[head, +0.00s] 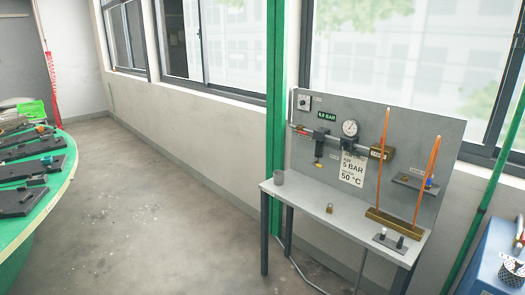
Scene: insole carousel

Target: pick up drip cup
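The grey panel (340,108) carries a gauge (350,128) and valves. A small brass piece (329,208) and a wooden holder with orange rods (385,218) stand on the table. A green round table (52,200) is at left, a blue cabinet (490,262) at right. The floor between is open.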

